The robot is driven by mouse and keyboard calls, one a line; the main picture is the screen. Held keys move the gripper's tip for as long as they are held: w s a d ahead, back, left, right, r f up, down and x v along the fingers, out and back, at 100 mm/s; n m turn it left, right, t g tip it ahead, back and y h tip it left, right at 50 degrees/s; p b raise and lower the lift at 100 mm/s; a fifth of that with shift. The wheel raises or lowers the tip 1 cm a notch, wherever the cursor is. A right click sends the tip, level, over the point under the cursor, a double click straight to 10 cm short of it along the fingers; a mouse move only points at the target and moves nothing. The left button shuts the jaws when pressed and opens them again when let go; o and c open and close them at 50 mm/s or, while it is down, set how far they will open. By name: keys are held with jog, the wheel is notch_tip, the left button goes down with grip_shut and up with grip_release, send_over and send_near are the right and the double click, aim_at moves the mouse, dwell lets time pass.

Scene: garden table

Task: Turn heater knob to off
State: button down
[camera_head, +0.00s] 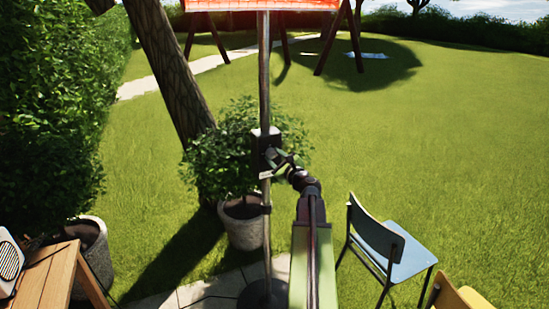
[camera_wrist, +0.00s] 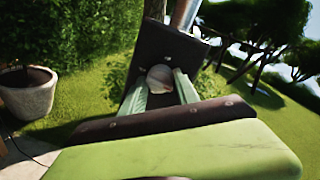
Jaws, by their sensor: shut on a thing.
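The patio heater has a glowing orange-red head (camera_head: 262,4) at the top of the head view, on a grey pole (camera_head: 264,70). A dark control box (camera_head: 262,148) is fixed on the pole. The heater knob (camera_wrist: 160,78), round and pale, sits on the dark face of the box (camera_wrist: 170,45) in the wrist view. My gripper (camera_head: 283,160) is at the box. In the wrist view its two pale green fingers (camera_wrist: 160,88) stand on either side of the knob, shut on it. The knob's markings are too small to read.
A potted bush (camera_head: 243,225) stands behind the pole. A blue chair (camera_head: 398,250) and a yellow chair (camera_head: 460,297) are at the right. A wooden table (camera_head: 50,275) with a white device (camera_head: 8,262) is at the lower left. Open lawn lies beyond.

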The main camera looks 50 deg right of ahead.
jog(key=shift+n, duration=0.4)
jog(key=n, duration=0.3)
jog(key=shift+p, duration=0.4)
jog(key=n, duration=0.5)
jog(key=shift+w+n+g+p, duration=0.1)
jog(key=shift+n+g+p, duration=0.2)
jog(key=shift+g+p, duration=0.1)
jog(key=n, duration=0.4)
jog(key=shift+h, duration=0.3)
jog(key=shift+n, duration=2.1)
jog(key=c, duration=0.9)
grip_release()
jog(key=shift+a, duration=0.1)
